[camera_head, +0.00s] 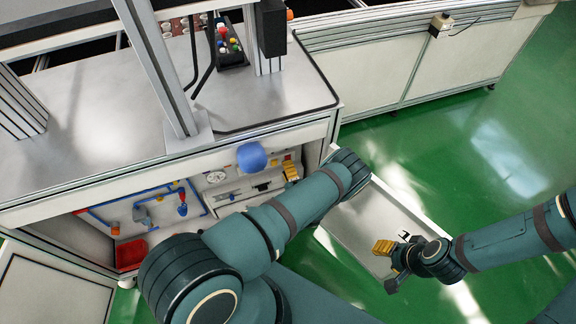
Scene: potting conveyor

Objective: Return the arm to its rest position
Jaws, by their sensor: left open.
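My left arm comes in from the bottom left, and its elbow stands before the open cabinet (215,152) under the workbench. My left gripper (291,171) is mostly hidden behind that arm; only a ribbed yellow part shows, near the cabinet's wall of parts. I see nothing held there. My right arm comes in from the right edge.
The metal workbench top (100,105) carries an upright post (160,65) and a dark box with coloured buttons (229,45). Blue pipes, a gauge (216,177) and a red bin (131,254) are in the cabinet. Another open door (55,290) is at left. Green floor (470,150) is clear at right.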

